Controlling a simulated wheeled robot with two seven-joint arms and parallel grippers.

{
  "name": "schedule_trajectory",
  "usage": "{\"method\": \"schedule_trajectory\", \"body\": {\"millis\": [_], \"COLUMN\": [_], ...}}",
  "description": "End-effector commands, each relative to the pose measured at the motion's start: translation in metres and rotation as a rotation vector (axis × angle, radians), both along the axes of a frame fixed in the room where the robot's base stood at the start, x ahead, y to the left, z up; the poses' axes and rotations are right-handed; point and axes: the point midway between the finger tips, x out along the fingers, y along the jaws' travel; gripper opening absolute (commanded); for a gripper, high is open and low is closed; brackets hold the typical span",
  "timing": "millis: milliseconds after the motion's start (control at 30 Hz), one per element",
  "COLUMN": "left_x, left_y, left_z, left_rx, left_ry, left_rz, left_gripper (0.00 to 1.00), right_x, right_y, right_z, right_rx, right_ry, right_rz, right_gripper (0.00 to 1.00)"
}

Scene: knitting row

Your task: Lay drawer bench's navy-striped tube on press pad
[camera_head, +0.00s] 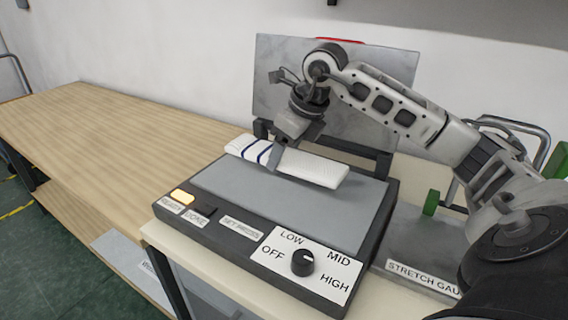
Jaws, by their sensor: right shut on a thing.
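The white tube with navy stripes (318,169) is at the back of the grey press pad (335,214). It lies lengthwise across the pad, and its left end reaches the pad's back left edge. I cannot tell whether it rests on the pad or is held just above it. My right gripper (273,160) comes down from above and is shut on the tube near its navy stripes. The press lid (385,75) stands raised behind the pad. My left gripper is not in view.
The press front has a lit amber button (182,196) and a black heat knob (303,262). A stretch gauge (422,250) with green posts stands to the right. A long bare wooden bench (95,145) runs to the left. The raised lid and its hinge bars stand close behind my gripper.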

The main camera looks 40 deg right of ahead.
Motion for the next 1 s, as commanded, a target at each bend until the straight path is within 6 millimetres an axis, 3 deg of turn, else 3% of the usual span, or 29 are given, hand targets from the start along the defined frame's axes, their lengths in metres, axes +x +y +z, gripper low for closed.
{"method": "schedule_trajectory", "body": {"millis": [300, 500, 867, 900, 967, 1000], "left_x": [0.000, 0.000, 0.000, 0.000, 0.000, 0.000], "left_y": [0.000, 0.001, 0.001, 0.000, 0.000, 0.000], "left_z": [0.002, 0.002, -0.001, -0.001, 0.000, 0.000], "left_rx": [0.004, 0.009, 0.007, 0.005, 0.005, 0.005], "left_ry": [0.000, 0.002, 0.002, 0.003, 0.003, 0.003], "left_rz": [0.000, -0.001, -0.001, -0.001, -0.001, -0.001], "left_gripper": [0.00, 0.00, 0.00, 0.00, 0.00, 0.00], "right_x": [0.017, 0.016, 0.016, 0.016, 0.016, 0.016], "right_y": [-0.011, -0.010, -0.011, -0.011, -0.011, -0.011], "right_z": [-0.027, -0.052, -0.056, -0.056, -0.055, -0.055], "right_rx": [0.002, 0.001, 0.001, 0.001, 0.001, 0.001], "right_ry": [0.003, 0.001, -0.002, -0.002, -0.002, -0.002], "right_rz": [0.000, 0.000, 0.000, 0.000, 0.000, 0.000], "right_gripper": [0.41, 0.41, 0.41, 0.65, 0.82, 0.84]}}
